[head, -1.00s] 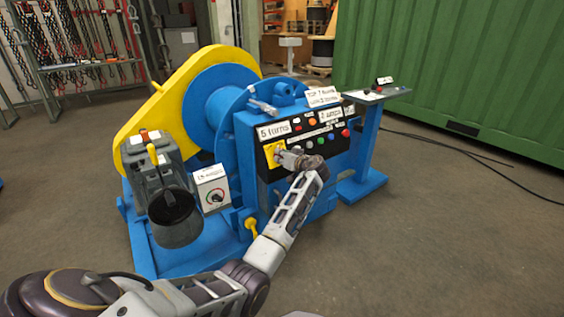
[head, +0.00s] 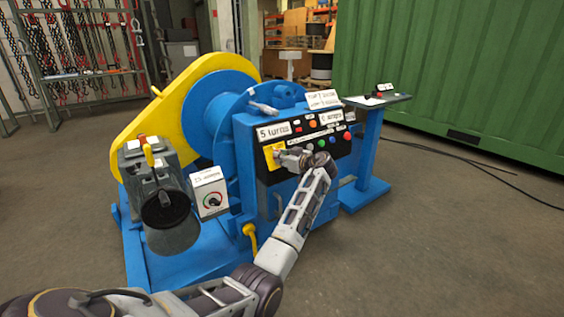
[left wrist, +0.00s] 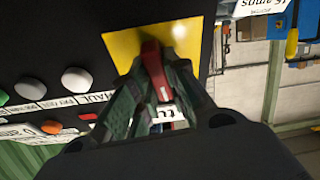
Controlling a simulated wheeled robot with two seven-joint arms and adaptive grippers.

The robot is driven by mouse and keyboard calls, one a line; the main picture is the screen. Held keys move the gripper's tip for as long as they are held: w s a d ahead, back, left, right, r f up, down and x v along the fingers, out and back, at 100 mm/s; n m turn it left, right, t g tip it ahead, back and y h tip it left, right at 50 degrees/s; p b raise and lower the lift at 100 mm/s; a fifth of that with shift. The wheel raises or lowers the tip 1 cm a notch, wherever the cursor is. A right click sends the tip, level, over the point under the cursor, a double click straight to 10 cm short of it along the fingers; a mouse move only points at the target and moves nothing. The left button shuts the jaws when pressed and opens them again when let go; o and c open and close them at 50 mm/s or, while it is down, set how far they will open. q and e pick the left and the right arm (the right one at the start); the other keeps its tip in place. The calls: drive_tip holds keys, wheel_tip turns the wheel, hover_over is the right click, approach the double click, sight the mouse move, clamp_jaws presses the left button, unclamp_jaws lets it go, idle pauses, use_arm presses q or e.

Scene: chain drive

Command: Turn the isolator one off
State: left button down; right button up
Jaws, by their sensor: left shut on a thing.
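The isolator is a red handle (left wrist: 154,68) on a yellow plate (left wrist: 120,50) in the left wrist view. In the head view the yellow plate (head: 269,152) is at the left end of the black control panel, and the handle is hidden by my gripper. My left gripper (head: 280,157) is at the plate. In the left wrist view its fingers (left wrist: 153,82) are shut on the red handle, one on each side. My right gripper is in neither view.
The black panel (head: 307,150) carries several coloured buttons and labels to the right of the isolator. A white box with a dial (head: 209,193) stands to its left. A blue pedestal (head: 367,150) stands at the right. The floor in front right is clear.

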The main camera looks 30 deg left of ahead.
use_arm(q)
drive_tip(key=n+g, duration=0.1)
drive_tip(key=n, duration=0.2)
drive_tip(key=shift+n+b, duration=0.4)
drive_tip(key=shift+n+g, duration=0.6)
drive_tip(key=shift+n, duration=1.5)
drive_tip(key=c, duration=1.4)
unclamp_jaws()
drive_tip(key=shift+d, duration=0.1)
drive_tip(key=shift+v, duration=5.9)
drive_tip(key=shift+s, duration=0.1)
